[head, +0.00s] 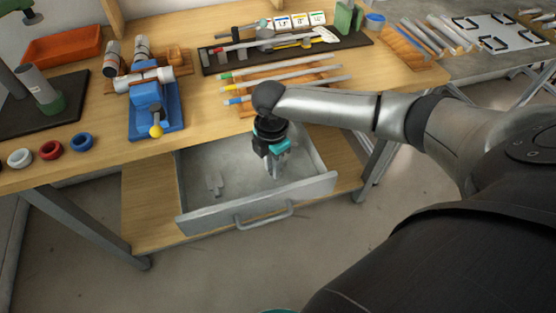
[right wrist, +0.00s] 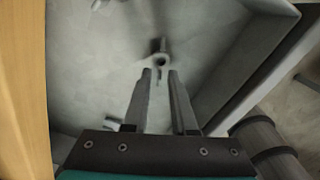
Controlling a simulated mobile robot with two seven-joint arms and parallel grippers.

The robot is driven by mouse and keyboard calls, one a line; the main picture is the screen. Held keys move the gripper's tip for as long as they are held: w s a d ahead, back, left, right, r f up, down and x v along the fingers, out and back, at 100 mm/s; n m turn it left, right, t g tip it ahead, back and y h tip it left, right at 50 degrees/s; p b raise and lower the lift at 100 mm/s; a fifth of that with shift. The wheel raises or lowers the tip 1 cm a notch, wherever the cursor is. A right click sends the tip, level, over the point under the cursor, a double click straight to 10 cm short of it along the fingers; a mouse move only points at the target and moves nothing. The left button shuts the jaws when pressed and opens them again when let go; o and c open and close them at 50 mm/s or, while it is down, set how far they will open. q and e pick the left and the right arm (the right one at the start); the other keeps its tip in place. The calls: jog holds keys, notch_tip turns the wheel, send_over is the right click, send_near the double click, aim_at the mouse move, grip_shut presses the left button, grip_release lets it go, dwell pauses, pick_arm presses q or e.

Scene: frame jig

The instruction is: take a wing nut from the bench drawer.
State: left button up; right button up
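The bench drawer (head: 300,192) is pulled open below the bench top. My right gripper (head: 275,178) points down inside it, towards the right side. A small grey wing nut (right wrist: 160,55) lies on the drawer floor just beyond the fingertips, slightly blurred. Another small grey piece (right wrist: 115,125) lies left of the fingers, partly hidden by the gripper. A grey piece (head: 214,184) also lies in the drawer's left part in the head view. My left gripper is not in view.
The drawer's walls (right wrist: 245,75) stand close around the right gripper. The wooden bench top (head: 205,150) overhangs the drawer's back. On it are a blue vise (head: 147,98), coloured rings (head: 50,150), an orange tray (head: 62,47) and several rods (head: 285,78).

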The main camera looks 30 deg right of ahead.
grip_shut()
dwell(0.4)
